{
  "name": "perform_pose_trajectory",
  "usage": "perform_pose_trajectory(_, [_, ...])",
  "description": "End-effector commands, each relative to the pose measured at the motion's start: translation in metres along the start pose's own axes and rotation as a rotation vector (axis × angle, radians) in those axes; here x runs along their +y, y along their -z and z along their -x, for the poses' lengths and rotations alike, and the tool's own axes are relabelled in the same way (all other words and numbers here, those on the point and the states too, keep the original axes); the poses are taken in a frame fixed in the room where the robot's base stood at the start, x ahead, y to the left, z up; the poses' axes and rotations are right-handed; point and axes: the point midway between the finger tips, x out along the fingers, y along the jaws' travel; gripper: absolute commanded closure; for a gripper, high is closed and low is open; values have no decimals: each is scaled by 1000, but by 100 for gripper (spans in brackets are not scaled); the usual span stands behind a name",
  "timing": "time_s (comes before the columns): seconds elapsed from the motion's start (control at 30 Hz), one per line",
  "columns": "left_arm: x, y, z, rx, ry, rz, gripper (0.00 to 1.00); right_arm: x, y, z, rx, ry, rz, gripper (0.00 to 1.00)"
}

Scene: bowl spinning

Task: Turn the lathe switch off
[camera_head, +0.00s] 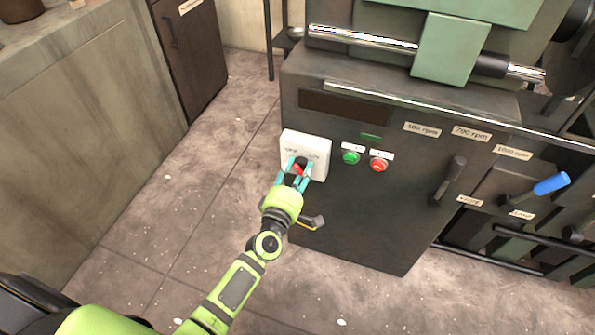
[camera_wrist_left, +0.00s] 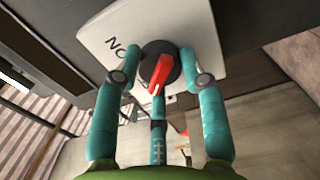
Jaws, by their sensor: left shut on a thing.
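The lathe switch is a black rotary knob with a red handle (camera_wrist_left: 160,72) on a white plate (camera_head: 317,146) on the lathe's dark front panel. In the head view the red handle shows between my fingers, partly hidden. My left gripper (camera_head: 298,172) is at the switch, with its teal fingers around the knob. In the left wrist view the fingers of my left gripper (camera_wrist_left: 160,80) stand on both sides of the knob, shut on it. The letters "NO" show upside down on the plate there. My right gripper is not in view.
A green button (camera_head: 351,158) and a red button (camera_head: 378,165) sit right of the switch. A black lever (camera_head: 449,180) and a blue-handled lever (camera_head: 540,188) stand farther right. A grey counter (camera_head: 80,130) is at left. The floor between is clear.

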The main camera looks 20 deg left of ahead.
Motion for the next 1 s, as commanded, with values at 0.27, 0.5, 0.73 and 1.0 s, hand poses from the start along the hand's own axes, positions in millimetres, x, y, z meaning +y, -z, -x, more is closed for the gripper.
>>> perform_pose_trajectory(0.27, [-2, -7, 1, -14, 6, 12, 91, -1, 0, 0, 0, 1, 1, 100])
perform_pose_trajectory(0.5, [-1, -5, 0, -12, 4, 9, 35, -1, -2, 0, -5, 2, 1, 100])
perform_pose_trajectory(0.73, [0, -3, 0, -6, 2, 6, 35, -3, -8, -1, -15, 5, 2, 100])
perform_pose_trajectory(1.0, [-1, -2, 32, -6, 4, 6, 35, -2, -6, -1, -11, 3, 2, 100])
